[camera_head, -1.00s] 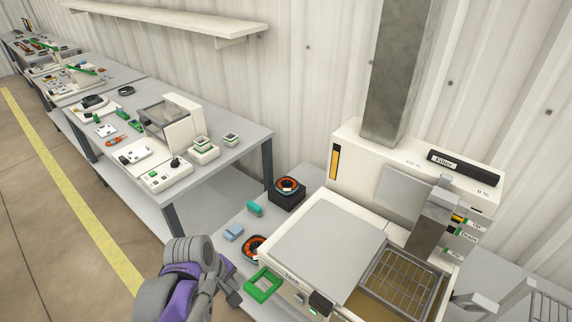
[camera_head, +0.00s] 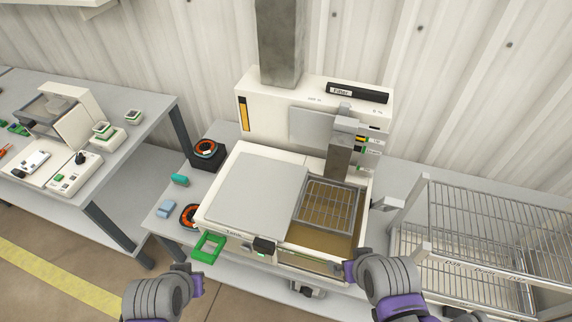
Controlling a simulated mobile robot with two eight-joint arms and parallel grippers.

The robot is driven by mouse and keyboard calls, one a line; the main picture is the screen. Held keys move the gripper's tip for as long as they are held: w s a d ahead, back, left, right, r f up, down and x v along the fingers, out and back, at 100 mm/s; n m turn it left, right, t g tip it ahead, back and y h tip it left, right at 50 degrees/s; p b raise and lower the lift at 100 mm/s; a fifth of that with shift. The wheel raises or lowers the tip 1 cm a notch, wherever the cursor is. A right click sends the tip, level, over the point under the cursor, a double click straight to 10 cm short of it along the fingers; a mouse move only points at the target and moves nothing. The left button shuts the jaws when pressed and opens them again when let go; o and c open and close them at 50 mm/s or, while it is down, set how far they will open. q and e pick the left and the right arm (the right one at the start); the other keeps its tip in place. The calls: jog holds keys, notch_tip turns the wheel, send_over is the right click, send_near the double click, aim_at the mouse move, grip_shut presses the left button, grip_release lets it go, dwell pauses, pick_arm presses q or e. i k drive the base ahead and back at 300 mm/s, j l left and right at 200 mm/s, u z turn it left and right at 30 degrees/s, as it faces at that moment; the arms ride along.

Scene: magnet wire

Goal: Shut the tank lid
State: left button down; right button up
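The white tank (camera_head: 225,229), labelled "Tank", stands on the grey bench. A flat pale grey panel, seemingly the lid (camera_head: 255,190), covers its left part. A black handle-like block (camera_head: 265,247) sits at the front near the panel's right corner. The right part of the tank is open, with a wire basket (camera_head: 329,204) over brownish liquid (camera_head: 322,243). My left gripper (camera_head: 197,284) is low in front of the bench, apart from the tank. My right gripper (camera_head: 349,269) is by the tank's front right corner; I cannot tell if it touches. Both sets of fingers are unclear.
A green square frame (camera_head: 208,248) lies left of the tank's front. Orange-and-black coils and small teal and blue blocks lie farther left. A filter unit (camera_head: 310,105) and grey column (camera_head: 281,45) stand behind. A wire rack (camera_head: 480,235) stands at right.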

aim_at(259, 195)
jog(key=i+j+z, duration=0.1)
jog(key=j+z, duration=0.25)
jog(key=j, duration=0.25)
jog(key=j+z, duration=0.35)
jog(key=j, duration=0.3)
